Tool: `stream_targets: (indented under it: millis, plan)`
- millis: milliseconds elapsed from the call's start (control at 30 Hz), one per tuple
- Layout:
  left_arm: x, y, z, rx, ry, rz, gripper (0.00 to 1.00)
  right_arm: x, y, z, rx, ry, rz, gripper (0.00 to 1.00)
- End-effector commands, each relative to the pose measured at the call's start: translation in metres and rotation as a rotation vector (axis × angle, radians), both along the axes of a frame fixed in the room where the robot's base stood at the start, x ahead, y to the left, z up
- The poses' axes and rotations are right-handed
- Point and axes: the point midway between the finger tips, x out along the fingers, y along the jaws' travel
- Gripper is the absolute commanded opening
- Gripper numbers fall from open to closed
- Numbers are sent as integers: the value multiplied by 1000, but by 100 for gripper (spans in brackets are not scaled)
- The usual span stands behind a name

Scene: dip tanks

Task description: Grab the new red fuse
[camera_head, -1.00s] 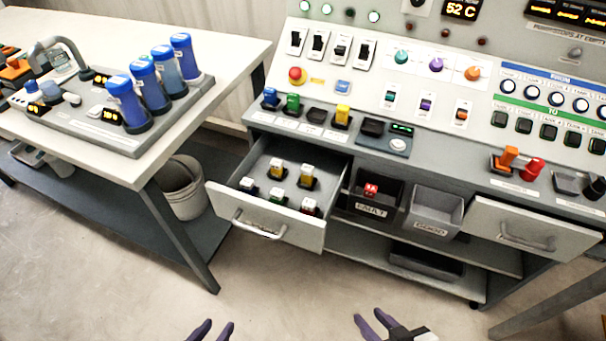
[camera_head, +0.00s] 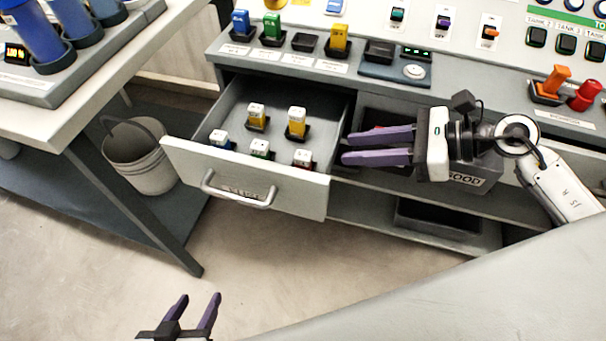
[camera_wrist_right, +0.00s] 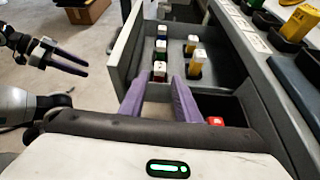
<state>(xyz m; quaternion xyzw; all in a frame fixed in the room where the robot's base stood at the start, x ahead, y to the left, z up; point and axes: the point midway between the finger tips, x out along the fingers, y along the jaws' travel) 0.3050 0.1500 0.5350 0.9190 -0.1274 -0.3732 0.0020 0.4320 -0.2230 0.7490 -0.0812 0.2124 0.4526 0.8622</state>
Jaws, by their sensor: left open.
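The new red fuse (camera_head: 303,158) has a white top and stands in the front right of the open drawer (camera_head: 245,190). It also shows in the right wrist view (camera_wrist_right: 159,72), just beyond the gap between my fingers. My right gripper (camera_head: 344,148) is open and empty. It points left at the drawer's right side, a little apart from the fuse. My left gripper (camera_head: 199,297) is open and empty, low in front of the drawer.
Blue (camera_head: 220,139), green (camera_head: 261,149) and two yellow fuses share the drawer. Another red fuse (camera_wrist_right: 215,121) lies in the bin right of the drawer, mostly hidden by my right gripper in the head view. A bucket (camera_head: 140,160) stands left under the table.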

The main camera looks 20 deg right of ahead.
Motion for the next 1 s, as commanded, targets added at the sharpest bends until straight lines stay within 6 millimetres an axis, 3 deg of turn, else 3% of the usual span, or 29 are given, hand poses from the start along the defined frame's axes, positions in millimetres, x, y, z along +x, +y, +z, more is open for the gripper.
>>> stream_targets:
  millis: [100,800,1000]
  plan:
    - [1,0,-1,-1,-4,-1,46,5,0,-10,-67,-22,25,30]
    - [0,0,-3,-4,-6,1,46,46,68,-49,-64,-18,23,30]
    - [0,0,-3,-5,-7,2,46,48,72,-51,-66,-17,22,30]
